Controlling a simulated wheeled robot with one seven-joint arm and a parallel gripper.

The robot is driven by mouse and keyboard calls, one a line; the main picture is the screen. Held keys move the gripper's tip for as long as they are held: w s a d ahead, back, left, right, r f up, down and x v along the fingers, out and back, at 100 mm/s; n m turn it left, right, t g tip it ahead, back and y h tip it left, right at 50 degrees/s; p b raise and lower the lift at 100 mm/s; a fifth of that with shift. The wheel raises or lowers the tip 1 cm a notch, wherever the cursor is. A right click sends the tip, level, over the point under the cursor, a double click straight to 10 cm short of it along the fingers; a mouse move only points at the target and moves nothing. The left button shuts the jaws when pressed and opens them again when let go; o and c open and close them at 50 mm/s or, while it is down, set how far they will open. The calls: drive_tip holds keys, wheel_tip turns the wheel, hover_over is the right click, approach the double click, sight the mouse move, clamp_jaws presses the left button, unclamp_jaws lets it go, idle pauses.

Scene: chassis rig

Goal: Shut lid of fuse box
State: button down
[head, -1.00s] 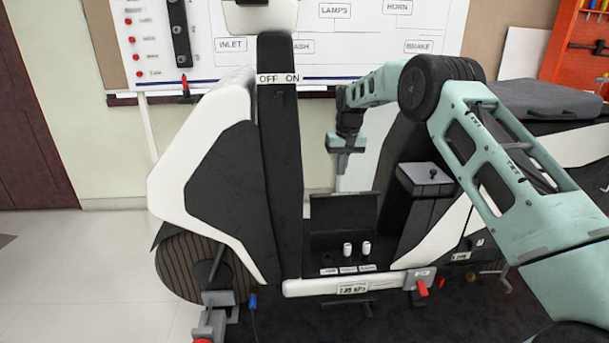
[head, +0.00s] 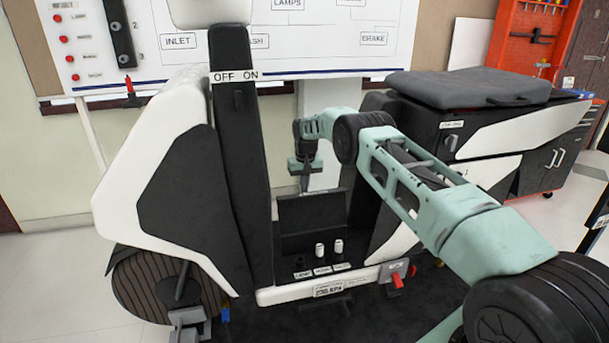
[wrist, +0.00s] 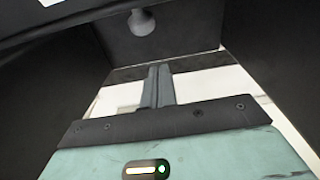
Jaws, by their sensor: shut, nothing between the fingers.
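The fuse box sits low in the chassis in the head view. Its black lid (head: 310,214) stands raised at the back of the box. In front of it are two white fuses (head: 320,250) and a row of small labels. My gripper (head: 305,186) points down just above the lid's top edge, seemingly behind it; I cannot tell whether they touch. In the wrist view its fingers (wrist: 158,86) are together with nothing between them. Dark panels surround them there, one with a grey round knob (wrist: 141,22); I cannot tell which panel is the lid.
A tall black column (head: 238,150) marked OFF ON and a white fairing (head: 150,130) stand left of the fuse box. A red-handled valve (head: 397,281) is at lower right. A black seat (head: 470,87) tops the rear body at right.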

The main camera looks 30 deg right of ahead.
drive_tip(key=shift+s+a+r+p, duration=0.1)
drive_tip(key=shift+s+a+r, duration=0.1)
drive_tip(key=shift+s, duration=0.45)
drive_tip(key=shift+s+a+r+p, duration=0.1)
drive_tip(key=shift+s+r, duration=0.05)
drive_tip(key=shift+s, duration=0.45)
drive_tip(key=shift+s+a+r+p, duration=0.1)
drive_tip(key=shift+s+a+r, duration=0.1)
drive_tip(key=shift+s, duration=0.45)
drive_tip(key=shift+s+r, duration=0.1)
